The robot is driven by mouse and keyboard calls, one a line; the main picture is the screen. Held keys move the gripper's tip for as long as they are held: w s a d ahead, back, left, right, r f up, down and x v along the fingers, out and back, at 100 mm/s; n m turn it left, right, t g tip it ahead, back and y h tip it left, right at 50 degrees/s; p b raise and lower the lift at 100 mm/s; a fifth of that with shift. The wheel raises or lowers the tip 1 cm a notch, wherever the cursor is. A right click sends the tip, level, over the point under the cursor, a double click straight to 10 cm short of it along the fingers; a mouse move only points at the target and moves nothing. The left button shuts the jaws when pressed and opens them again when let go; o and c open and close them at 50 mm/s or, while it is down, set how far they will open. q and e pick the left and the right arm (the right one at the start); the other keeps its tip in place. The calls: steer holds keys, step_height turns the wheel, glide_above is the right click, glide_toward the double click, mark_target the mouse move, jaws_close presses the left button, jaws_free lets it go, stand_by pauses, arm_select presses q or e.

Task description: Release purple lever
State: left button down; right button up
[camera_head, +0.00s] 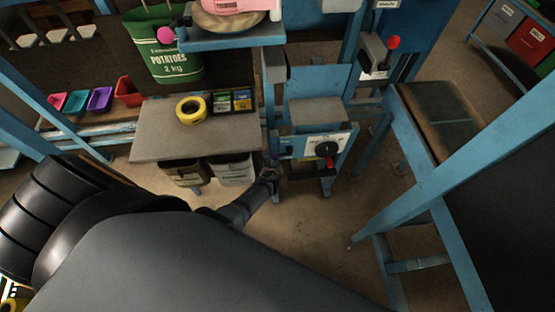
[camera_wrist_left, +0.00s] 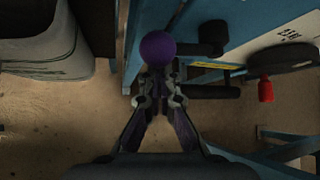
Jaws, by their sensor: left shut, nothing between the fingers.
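The purple lever's round knob (camera_wrist_left: 157,48) shows in the left wrist view, just beyond my left gripper (camera_wrist_left: 158,88). The fingers are shut with nothing between them, and their tips are close to the knob. I cannot tell whether they touch it. In the head view, my left gripper (camera_head: 270,175) is low beside the blue machine frame (camera_head: 320,85), left of the black dial. The purple knob is too small there to make out clearly. My right gripper is in neither view.
A black dial (camera_head: 327,148) and a red knob (camera_head: 330,162) are right of my left gripper. A grey table (camera_head: 150,145) bears yellow tape (camera_head: 191,109); bins (camera_head: 232,170) stand underneath. A blue post (camera_head: 455,175) crosses at right. The floor (camera_head: 310,235) below is clear.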

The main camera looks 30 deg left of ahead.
arm_select(q)
steer(key=shift+r+p, duration=0.3)
steer(key=shift+r, duration=0.15)
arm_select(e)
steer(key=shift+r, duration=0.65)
arm_select(q)
steer(key=shift+r, duration=0.1)
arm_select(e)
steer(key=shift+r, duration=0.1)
